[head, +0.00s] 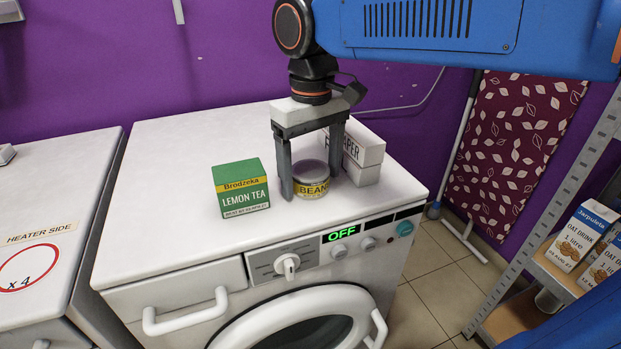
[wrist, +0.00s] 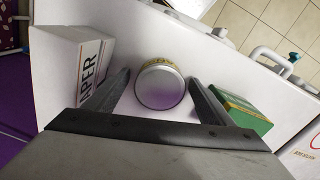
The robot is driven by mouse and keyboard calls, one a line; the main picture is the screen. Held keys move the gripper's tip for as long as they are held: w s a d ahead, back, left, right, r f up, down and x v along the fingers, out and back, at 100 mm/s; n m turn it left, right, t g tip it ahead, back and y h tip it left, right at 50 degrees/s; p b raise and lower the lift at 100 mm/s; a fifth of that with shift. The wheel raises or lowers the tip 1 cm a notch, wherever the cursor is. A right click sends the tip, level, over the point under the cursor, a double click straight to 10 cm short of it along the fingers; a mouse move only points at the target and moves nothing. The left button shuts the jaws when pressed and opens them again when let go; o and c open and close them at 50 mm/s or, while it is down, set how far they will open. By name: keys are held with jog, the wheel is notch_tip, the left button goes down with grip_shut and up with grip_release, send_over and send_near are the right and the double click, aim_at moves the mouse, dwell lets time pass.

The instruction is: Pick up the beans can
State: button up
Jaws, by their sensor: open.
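The beans can (head: 311,181) is a short can with a yellow label and a silver lid, upright on top of the white washing machine near its front edge. In the wrist view its round lid (wrist: 160,88) lies between the fingertips. My gripper (head: 312,182) points down over the can, with one finger at its left and the other at its right rear. In the wrist view my open gripper (wrist: 160,85) has a finger on each side of the can, with gaps showing. The lower parts of the fingers reach about the can's height.
A green lemon tea box (head: 241,189) stands close left of the gripper. White paper boxes (head: 362,160) stand close at the right rear. The washing machine top (head: 170,190) is clear at the left. A shelf (head: 545,270) with oat drink cartons (head: 583,236) stands at the right.

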jog(key=c, duration=1.2)
jog(key=shift+c, duration=0.2)
notch_tip(320, 180, up, 10)
jog(key=shift+r, duration=0.1)
notch_tip(320, 180, up, 5)
send_over(311, 170)
dwell(0.4)
